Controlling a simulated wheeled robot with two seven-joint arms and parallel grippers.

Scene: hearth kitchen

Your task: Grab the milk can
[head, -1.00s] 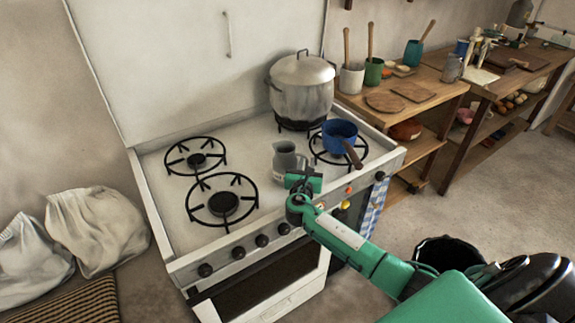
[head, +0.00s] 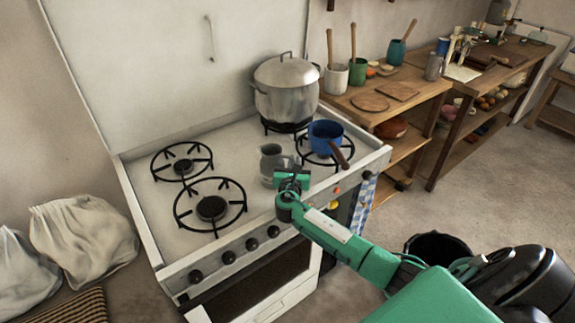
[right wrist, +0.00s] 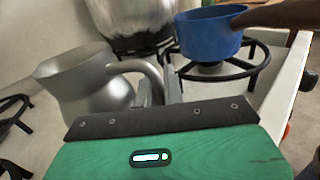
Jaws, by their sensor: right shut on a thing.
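The grey metal milk can (head: 271,162) stands upright on the stove top between the burners. It also shows in the right wrist view (right wrist: 85,85), with its spout to the left and its handle to the right. My right gripper (head: 287,170) is at the can's right side, and in the right wrist view its fingers (right wrist: 160,92) are shut on the can's handle. The green gripper body hides part of the handle and the can's lower right side. My left gripper is not in view.
A blue saucepan (head: 325,138) sits on the burner just right of the can, its dark handle pointing toward the front. A large lidded pot (head: 287,92) stands behind. An empty burner (head: 211,206) lies to the left. Knobs line the stove's front edge.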

